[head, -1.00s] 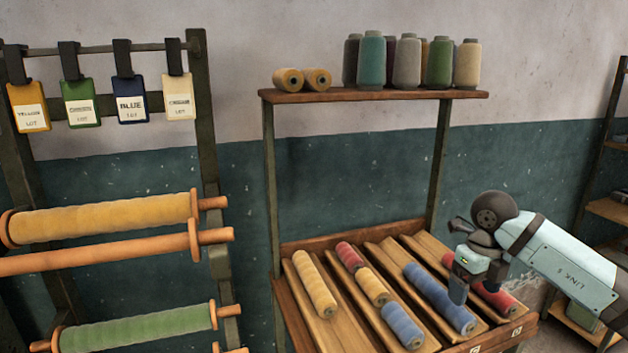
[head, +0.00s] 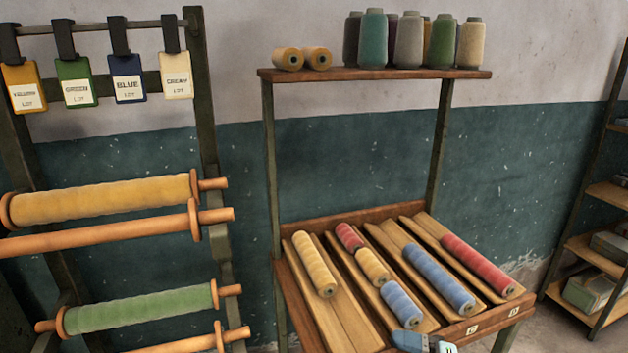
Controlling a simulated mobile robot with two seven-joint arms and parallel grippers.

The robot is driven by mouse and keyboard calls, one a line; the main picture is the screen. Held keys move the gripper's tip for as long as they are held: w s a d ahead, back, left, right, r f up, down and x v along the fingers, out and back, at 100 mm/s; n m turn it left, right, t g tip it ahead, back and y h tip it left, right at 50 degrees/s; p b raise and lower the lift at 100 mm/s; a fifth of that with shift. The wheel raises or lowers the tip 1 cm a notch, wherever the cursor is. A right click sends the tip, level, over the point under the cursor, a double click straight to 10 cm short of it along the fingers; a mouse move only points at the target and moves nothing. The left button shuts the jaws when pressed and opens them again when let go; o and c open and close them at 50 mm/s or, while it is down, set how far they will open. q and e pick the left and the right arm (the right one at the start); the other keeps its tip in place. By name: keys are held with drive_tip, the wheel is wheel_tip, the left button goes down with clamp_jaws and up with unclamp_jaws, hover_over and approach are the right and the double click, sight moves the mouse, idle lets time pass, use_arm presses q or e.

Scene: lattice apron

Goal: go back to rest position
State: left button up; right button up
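Only a small blue-grey part of my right gripper (head: 425,343) shows at the bottom edge, in front of the sloped rack's front rail. Its fingers are too cut off to tell whether they are open or shut. My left gripper is not in view. On the sloped wooden rack (head: 340,325), a yellow roll (head: 315,264) lies in the left lane. The second lane holds a red roll (head: 349,237), a yellow roll (head: 373,266) and a blue roll (head: 401,304). A long blue roll (head: 438,277) and a long red roll (head: 482,265) lie in the lanes to the right.
A rack at left carries a yellow roller (head: 100,200), a green roller (head: 140,308) and bare bars, with hanging colour tags (head: 76,84) above. Thread cones (head: 409,40) stand on the upper shelf (head: 375,74).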

drive_tip(key=s+d+f+m+t+h, duration=0.5)
drive_tip(key=d+f+m+t+h, duration=0.55)
drive_tip(key=m, duration=0.55)
drive_tip(key=s+d+f+m+g+h, duration=0.3)
drive_tip(key=s+d+f, duration=0.1)
drive_tip(key=s+f, duration=0.3)
drive_tip(key=s+d+f+m+g+h, duration=0.2)
drive_tip(key=s+d+f+m+g, duration=0.2)
drive_tip(key=s+f, duration=0.2)
drive_tip(key=a+m+t, duration=0.2)
drive_tip(key=a+m, duration=0.3)
drive_tip(key=a, duration=0.8)
wheel_tip(320, 180, up, 12)
drive_tip(key=p, duration=1.2)
drive_tip(key=shift+w+a+r, duration=0.15)
drive_tip(key=shift+w+a, duration=0.05)
